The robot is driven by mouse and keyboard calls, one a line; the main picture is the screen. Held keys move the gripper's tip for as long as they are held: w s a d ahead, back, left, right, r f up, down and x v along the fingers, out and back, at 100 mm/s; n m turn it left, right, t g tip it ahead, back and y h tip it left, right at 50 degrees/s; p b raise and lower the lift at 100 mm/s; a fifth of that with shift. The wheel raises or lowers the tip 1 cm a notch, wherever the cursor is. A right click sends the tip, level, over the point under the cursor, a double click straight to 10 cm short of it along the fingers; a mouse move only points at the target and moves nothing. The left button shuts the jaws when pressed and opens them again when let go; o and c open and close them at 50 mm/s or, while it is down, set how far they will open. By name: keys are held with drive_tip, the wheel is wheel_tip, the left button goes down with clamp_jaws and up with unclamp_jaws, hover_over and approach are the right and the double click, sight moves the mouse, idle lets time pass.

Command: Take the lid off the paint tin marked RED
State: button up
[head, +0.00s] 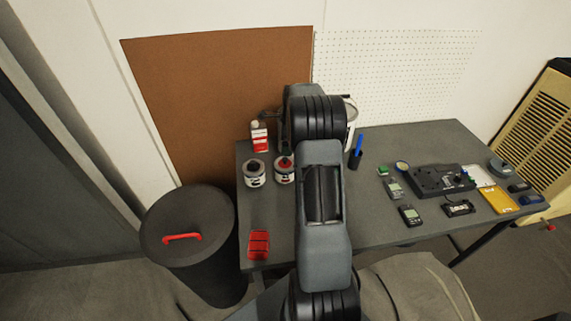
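Two small paint tins stand side by side on the left part of the grey table. The right tin (284,176) shows red on its top and is partly covered by my arm at its right edge. The left tin (254,180) has a pale body with dark marks and a greyish top. The lettering on both is too small to read, and I cannot tell whether the red top is a lid. My arm reaches over the table just right of the tins. My gripper's fingers are hidden behind the arm, and nothing held shows.
A red-and-white bottle (259,137) stands behind the tins. A red item (259,245) lies at the front left of the table (275,215). A blue-handled tool (356,152) and several devices are to the right. A dark bin (204,222) stands left of the table.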

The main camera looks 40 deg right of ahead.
sight(285, 159)
drive_tip(key=shift+w+a+f+p, duration=0.1)
drive_tip(key=shift+f+p, duration=0.05)
drive_tip(key=shift+f, duration=1.4)
drive_tip(key=shift+w+a+f+p, duration=0.1)
drive_tip(key=shift+a+f+p, duration=0.05)
drive_tip(key=shift+f, duration=1.4)
drive_tip(key=shift+w+a+f+p, duration=0.1)
drive_tip(key=shift+f+p, duration=0.05)
drive_tip(key=shift+f, duration=1.4)
drive_tip(key=c, duration=0.6)
